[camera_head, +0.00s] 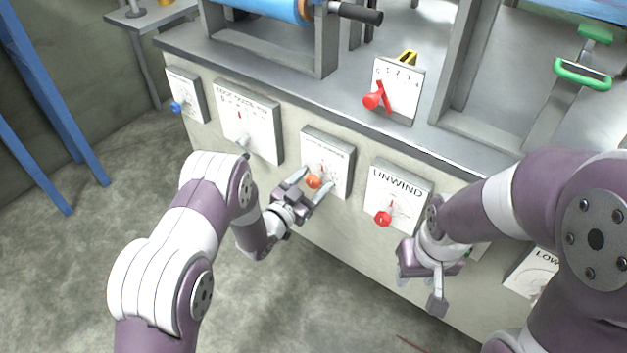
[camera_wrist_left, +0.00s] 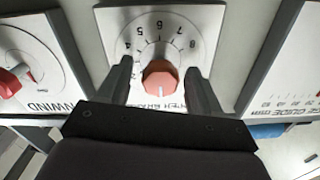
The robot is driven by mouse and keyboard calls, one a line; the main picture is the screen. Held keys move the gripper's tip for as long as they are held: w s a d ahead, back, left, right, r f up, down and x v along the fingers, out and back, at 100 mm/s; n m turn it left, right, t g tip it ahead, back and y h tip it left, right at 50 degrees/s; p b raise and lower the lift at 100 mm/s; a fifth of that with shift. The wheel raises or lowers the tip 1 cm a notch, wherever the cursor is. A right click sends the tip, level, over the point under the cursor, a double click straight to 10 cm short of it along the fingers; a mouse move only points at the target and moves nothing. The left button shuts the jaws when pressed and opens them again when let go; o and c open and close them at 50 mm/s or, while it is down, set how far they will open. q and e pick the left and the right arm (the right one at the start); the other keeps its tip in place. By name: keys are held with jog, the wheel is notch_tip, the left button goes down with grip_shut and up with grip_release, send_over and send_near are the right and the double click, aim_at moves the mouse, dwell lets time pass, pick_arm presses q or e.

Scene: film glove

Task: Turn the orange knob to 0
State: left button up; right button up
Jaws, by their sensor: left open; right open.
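The orange knob (camera_head: 313,181) sits on a white dial panel (camera_head: 343,158) on the front of the machine. In the left wrist view the knob (camera_wrist_left: 160,78) is at the centre, below an arc of printed numbers. Its panel (camera_wrist_left: 205,22) appears upside down there. My left gripper (camera_head: 331,177) is open, with one finger on each side of the knob and visible gaps to it.
The UNWIND panel (camera_head: 410,187) with a red knob (camera_head: 383,218) is to the right of the orange knob's panel. A wider gauge panel (camera_head: 262,125) and a blue knob (camera_head: 176,107) are to the left. A red lever (camera_head: 372,100) stands on the machine's top.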

pick_arm(q)
jog(key=p+v, duration=0.3)
jog(key=v, duration=0.9)
jog(key=shift+p, duration=0.3)
jog(key=shift+s, duration=0.1)
